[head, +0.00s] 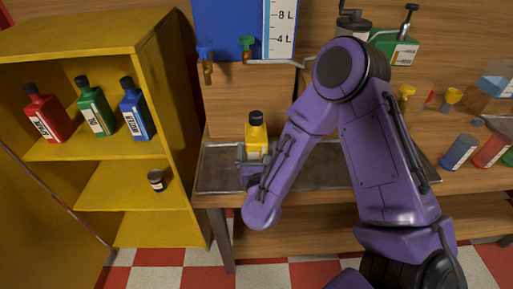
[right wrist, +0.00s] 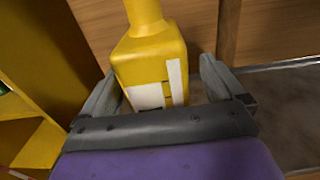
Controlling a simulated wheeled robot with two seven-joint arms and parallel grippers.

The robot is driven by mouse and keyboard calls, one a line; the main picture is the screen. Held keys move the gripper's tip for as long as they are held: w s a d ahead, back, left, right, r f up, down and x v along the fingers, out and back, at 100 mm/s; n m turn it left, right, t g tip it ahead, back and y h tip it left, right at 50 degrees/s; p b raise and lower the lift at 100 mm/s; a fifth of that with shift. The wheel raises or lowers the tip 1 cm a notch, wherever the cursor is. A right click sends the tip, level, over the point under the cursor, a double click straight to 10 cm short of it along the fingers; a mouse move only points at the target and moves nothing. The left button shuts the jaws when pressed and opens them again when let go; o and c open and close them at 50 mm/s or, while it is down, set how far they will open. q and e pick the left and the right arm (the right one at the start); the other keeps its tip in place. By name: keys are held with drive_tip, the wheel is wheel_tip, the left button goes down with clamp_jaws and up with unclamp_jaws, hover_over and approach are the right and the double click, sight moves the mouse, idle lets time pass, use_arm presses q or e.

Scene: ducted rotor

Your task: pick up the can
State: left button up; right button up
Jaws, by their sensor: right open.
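A yellow can-like bottle (head: 256,136) with a dark cap and a white label stands upright over the metal tray on the bench. In the right wrist view the yellow bottle (right wrist: 150,58) stands between my fingers, its label facing me. My right gripper (head: 254,155) is open around its lower part, one finger on each side. In the right wrist view a gap shows between the bottle and the right finger of my gripper (right wrist: 158,85); contact on the left side is unclear. The bottle's base is hidden by my gripper. My left gripper is not in view.
A yellow shelf (head: 128,185) at left holds red, green and blue bottles and a small dark jar (head: 156,181). The metal tray (head: 218,168) lies beneath. Blue (head: 459,152) and red (head: 492,150) containers lie at right. A green can (head: 396,48) stands behind.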

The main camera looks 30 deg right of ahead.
drive_tip(key=p+x, duration=0.1)
drive_tip(key=x, duration=0.1)
drive_tip(key=shift+w+r, duration=0.1)
drive_tip(key=shift+w, duration=0.3)
drive_tip(key=shift+w+d, duration=0.3)
drive_tip(key=shift+w, duration=0.1)
drive_tip(key=shift+s+a, duration=0.1)
drive_tip(key=c, duration=1.1)
drive_tip(key=shift+c, duration=0.2)
